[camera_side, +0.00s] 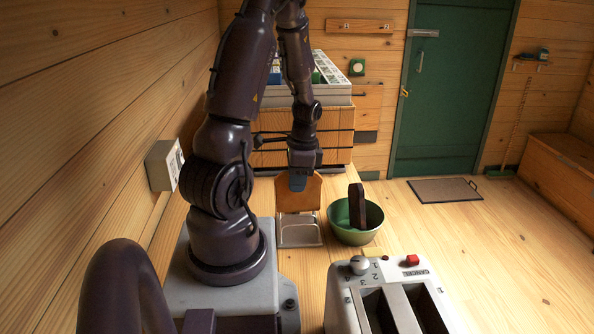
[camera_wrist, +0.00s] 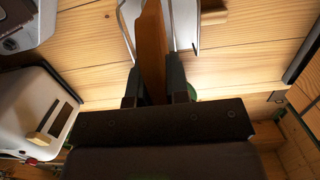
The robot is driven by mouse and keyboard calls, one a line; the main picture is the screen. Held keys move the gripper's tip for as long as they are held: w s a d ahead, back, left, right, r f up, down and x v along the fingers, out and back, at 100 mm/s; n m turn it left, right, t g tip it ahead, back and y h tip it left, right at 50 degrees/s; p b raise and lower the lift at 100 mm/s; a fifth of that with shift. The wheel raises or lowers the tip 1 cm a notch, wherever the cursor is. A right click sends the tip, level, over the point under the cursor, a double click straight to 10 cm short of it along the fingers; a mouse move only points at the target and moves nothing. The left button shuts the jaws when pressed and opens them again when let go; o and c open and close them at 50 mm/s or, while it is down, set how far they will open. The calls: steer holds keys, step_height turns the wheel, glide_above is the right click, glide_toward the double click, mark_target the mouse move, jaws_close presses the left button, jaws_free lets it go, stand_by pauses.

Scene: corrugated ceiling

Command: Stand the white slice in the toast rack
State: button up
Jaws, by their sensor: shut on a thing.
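My gripper (camera_side: 298,182) points down over the toast rack and is shut on a slice of bread (camera_side: 300,195). The slice is upright and looks tan-orange rather than white. The pale metal toast rack (camera_side: 301,236) stands on the wooden surface directly below. In the wrist view the slice (camera_wrist: 152,45) is edge-on between my fingers (camera_wrist: 155,86), with pale plates of the rack (camera_wrist: 186,24) on both sides. I cannot tell whether its lower edge is inside the slot or touching the rack.
A green bowl (camera_side: 342,236) holding a dark brown slice (camera_side: 357,205) stands just right of the rack. A grey toaster (camera_side: 345,293) with dark slots is at the front. A drawer cabinet (camera_side: 333,152) stands behind.

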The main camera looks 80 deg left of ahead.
mark_target(295, 211)
steer(key=shift+f, duration=2.55)
steer(key=o, duration=0.8)
steer(key=r, duration=0.4)
steer(key=w+r, duration=0.1)
steer(key=r, duration=0.7)
steer(key=shift+w+r, duration=0.3)
steer(key=shift+r, duration=0.15)
